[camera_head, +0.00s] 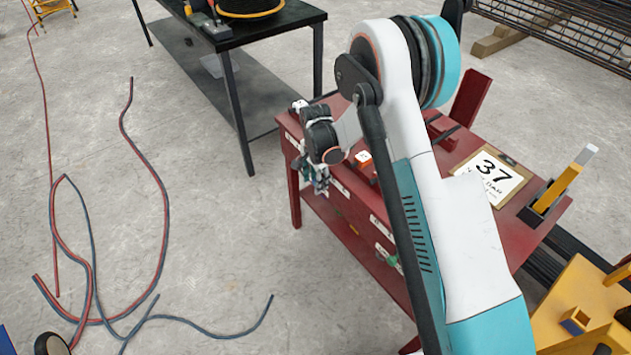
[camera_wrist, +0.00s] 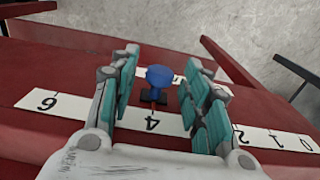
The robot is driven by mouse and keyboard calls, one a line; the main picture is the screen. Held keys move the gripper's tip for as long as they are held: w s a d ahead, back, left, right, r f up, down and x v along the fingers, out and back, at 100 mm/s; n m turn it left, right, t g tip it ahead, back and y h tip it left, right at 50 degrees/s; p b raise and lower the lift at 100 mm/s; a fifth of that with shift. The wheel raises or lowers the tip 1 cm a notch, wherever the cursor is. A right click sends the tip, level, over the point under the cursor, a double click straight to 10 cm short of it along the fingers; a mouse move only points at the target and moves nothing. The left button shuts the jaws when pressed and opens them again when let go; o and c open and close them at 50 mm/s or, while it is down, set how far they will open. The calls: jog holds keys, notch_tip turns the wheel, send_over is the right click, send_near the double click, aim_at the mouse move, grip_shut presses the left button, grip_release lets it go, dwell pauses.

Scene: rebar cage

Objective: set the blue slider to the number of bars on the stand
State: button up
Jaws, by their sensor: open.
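The blue slider (camera_wrist: 160,76) is a round knob on a dark base in the wrist view. It stands by the 4 on the white number strip (camera_wrist: 62,104), which also shows 6 to the left and 2 and 0 to the right. My gripper (camera_wrist: 160,84) is open, with one teal-padded finger on each side of the knob; I cannot tell whether either touches it. In the head view my gripper (camera_head: 319,181) is at the front edge of the red table (camera_head: 333,204), and the slider is hidden. I cannot make out the bars on a stand clearly.
A dark workbench (camera_head: 235,55) stands behind left. Loose cables (camera_head: 90,275) lie on the floor. A rebar cage (camera_head: 570,28) is at the back right.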

jog(key=shift+c, duration=0.5)
grip_shut()
jog(key=s+d, duration=0.1)
jog(key=s, duration=0.1)
jog(key=s+d, duration=0.2)
jog(key=shift+s, duration=0.1)
jog(key=shift+o, duration=0.5)
grip_release()
notch_tip(320, 180, up, 12)
